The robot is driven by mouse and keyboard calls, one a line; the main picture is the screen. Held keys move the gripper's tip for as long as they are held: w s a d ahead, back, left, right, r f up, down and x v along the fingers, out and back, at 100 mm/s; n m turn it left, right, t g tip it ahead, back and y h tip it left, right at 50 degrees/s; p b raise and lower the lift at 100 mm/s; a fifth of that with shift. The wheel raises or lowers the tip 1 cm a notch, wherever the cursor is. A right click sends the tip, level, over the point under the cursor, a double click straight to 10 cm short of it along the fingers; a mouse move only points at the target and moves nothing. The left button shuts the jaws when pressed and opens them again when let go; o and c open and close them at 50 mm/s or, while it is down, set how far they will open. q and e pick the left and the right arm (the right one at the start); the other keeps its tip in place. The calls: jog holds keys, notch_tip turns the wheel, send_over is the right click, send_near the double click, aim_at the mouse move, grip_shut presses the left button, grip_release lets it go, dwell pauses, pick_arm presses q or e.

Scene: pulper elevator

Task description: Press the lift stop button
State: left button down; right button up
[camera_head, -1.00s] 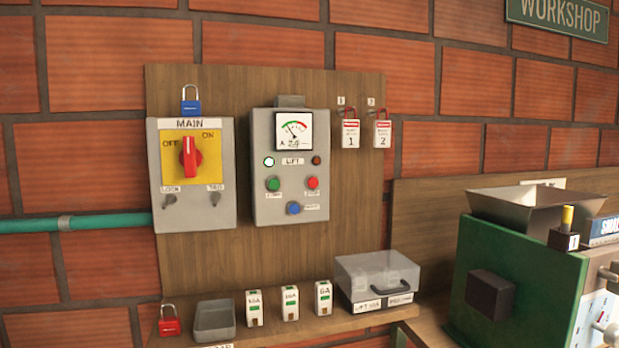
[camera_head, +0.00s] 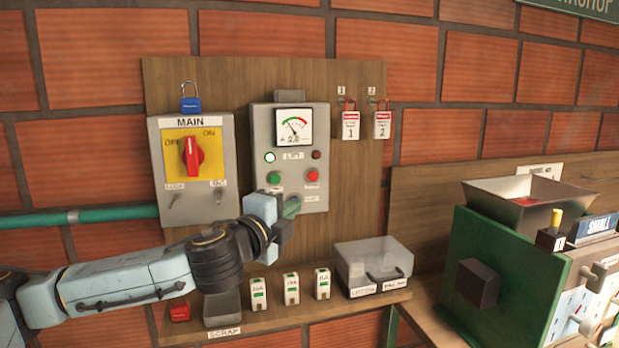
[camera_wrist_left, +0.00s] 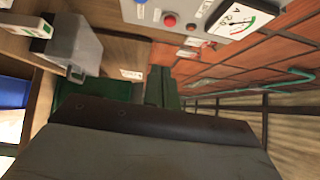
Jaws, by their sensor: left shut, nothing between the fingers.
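The grey lift panel (camera_head: 262,140) is on the wooden board. Its red stop button (camera_head: 312,175) sits right of the green button (camera_head: 274,178), below the small dark red lamp (camera_head: 317,155). The red button also shows in the left wrist view (camera_wrist_left: 169,20). My left gripper (camera_head: 292,207) is shut and empty, in front of the panel's lower edge, below the red button and apart from it in the picture. It hides the blue button. My right gripper is not in view.
The main switch box (camera_head: 192,175) with its red knob is left of the panel. Below, a shelf carries several breakers (camera_head: 291,289), a scrap tray (camera_head: 222,309) and a clear-lidded box (camera_head: 372,265). A green machine (camera_head: 510,265) stands at right.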

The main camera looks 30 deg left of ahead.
pick_arm(q)
jog(key=shift+r, duration=0.4)
jog(key=p, duration=0.2)
send_near(318, 177)
jog(key=w+d, duration=0.3)
jog(key=shift+w+a+r+p, duration=0.1)
jog(key=shift+w+a+p, duration=0.15)
jog(key=shift+w+a, duration=0.55)
jog(key=shift+w+a+r+p, duration=0.1)
jog(key=shift+w+a+p, duration=0.1)
jog(key=shift+w+a, duration=0.55)
jog(key=shift+s+a, duration=0.2)
